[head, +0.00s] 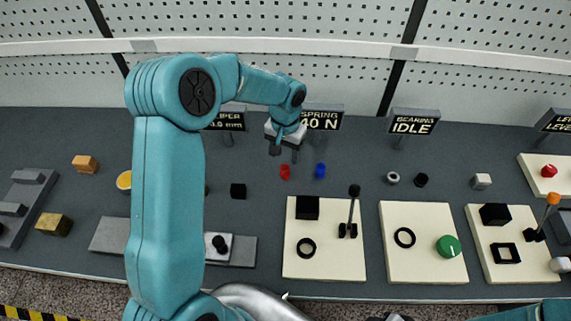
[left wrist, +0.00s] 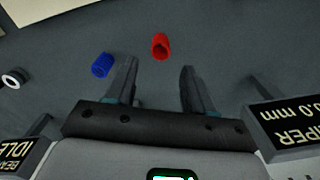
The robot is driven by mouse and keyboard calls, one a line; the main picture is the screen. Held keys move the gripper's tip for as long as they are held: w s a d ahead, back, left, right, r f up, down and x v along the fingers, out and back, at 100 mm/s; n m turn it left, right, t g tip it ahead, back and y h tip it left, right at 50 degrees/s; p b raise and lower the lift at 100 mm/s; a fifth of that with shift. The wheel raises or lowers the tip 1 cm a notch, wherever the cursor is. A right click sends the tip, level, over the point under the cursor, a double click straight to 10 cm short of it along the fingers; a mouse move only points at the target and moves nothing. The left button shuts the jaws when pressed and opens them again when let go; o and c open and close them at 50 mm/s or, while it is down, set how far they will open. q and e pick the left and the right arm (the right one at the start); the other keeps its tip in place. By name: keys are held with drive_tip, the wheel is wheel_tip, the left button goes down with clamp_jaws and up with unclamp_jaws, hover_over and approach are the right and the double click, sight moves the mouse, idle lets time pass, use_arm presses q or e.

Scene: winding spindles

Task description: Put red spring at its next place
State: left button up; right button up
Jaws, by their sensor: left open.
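The red spring (head: 285,171) stands on the dark bench, just in front of my left gripper (head: 284,152) in the head view. In the left wrist view the red spring (left wrist: 160,46) lies a little beyond the fingertips, roughly between their lines. My left gripper (left wrist: 158,72) is open and empty, and it does not touch the spring. A blue spring (head: 320,171) stands to the right of the red one; it also shows in the left wrist view (left wrist: 102,65). A sign reading SPRING 40 N (head: 322,118) stands behind them. My right gripper is not visible.
A cream board (head: 325,263) with a black block, a lever and a black ring lies in front of the springs. A second cream board (head: 421,270) has a ring and green knob. A black cube (head: 238,191) sits left. The IDLE sign (head: 411,122) stands right.

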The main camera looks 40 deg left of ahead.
sight(285, 166)
use_arm(q)
wheel_tip(285, 166, up, 5)
drive_tip(key=shift+r, duration=0.15)
idle(0.4)
